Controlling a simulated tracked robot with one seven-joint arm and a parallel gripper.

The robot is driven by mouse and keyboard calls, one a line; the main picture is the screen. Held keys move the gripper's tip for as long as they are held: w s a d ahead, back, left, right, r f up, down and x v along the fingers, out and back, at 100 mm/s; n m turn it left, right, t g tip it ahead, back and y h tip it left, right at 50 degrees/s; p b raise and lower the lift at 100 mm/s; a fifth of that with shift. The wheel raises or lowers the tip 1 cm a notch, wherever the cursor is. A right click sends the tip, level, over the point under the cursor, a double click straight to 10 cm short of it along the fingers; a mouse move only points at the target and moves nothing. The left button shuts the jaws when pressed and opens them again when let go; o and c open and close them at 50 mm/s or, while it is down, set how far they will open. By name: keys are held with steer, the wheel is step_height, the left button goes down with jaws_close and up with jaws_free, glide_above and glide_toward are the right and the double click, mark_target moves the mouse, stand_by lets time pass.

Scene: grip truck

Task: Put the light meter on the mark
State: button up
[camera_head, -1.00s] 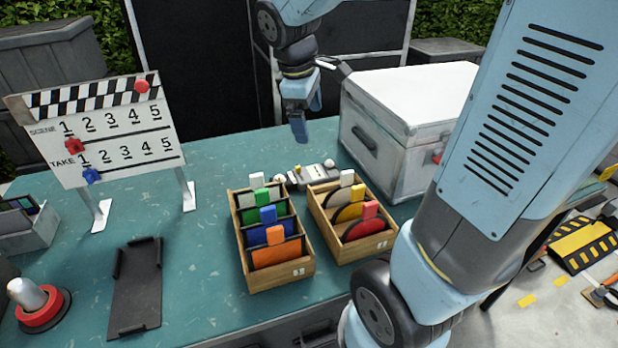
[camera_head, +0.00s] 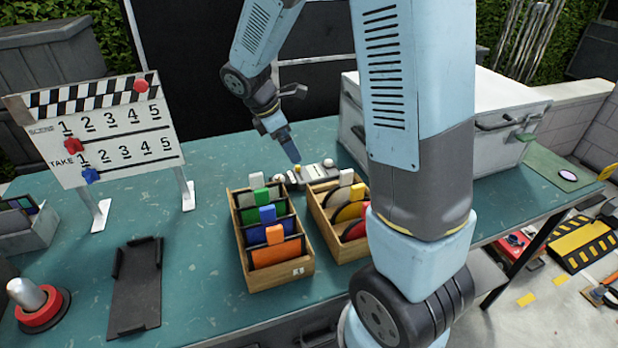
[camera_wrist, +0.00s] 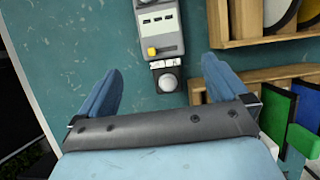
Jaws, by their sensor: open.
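The light meter, a grey device with a yellow knob and a pale dome, lies on the teal table behind the two wooden boxes in the head view (camera_head: 316,173). In the wrist view the light meter (camera_wrist: 158,25) runs out of the top edge, its dome end pointing toward my gripper. My gripper (camera_head: 294,158) is just above the meter in the head view. In the wrist view my gripper (camera_wrist: 163,72) is open and empty, its fingers on either side of the dome end, not gripping it. A green plate with a pale round spot (camera_head: 567,176), possibly the mark, lies at the table's right end.
Wooden boxes of coloured discs and cards, one left (camera_head: 283,280) and one right (camera_head: 340,250), stand close in front of the meter. A big white case (camera_head: 490,150) stands right of it. A clapperboard (camera_head: 110,140) and a black tray (camera_head: 137,290) are on the left.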

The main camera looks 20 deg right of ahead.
mark_target(306, 173)
steer(key=x, duration=1.1)
steer(key=shift+s+d+f, duration=0.1)
steer(key=shift+d+f, duration=0.15)
steer(key=shift+d, duration=0.05)
steer(key=c, duration=1.2)
